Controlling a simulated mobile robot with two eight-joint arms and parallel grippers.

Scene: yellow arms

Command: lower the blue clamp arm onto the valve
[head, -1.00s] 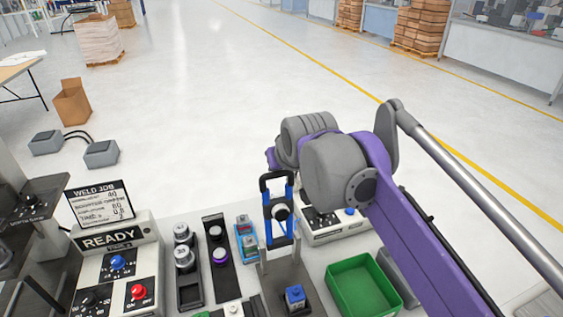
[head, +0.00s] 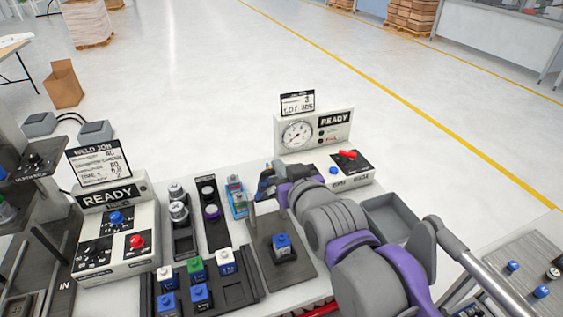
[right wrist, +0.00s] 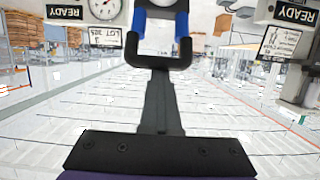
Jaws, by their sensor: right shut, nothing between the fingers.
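The blue clamp arm (right wrist: 184,25) with its black U-shaped handle (right wrist: 160,63) stands raised in the right wrist view. In the head view it is mostly hidden by my right gripper (head: 268,182), with only a little black and blue showing. My right gripper (right wrist: 157,80) is shut and empty, its fingers reaching to the handle; I cannot tell whether they touch it. The blue valve (head: 282,246) sits on the dark fixture plate (head: 298,272), in front of the clamp. My left gripper is out of view.
A gauge box (head: 312,130) stands behind the clamp. Left of the plate are a blue bottle-like part (head: 237,196), a tray of capped valves (head: 238,288) and the weld job box (head: 90,255). A grey bin (head: 395,217) lies right, beside my arm.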

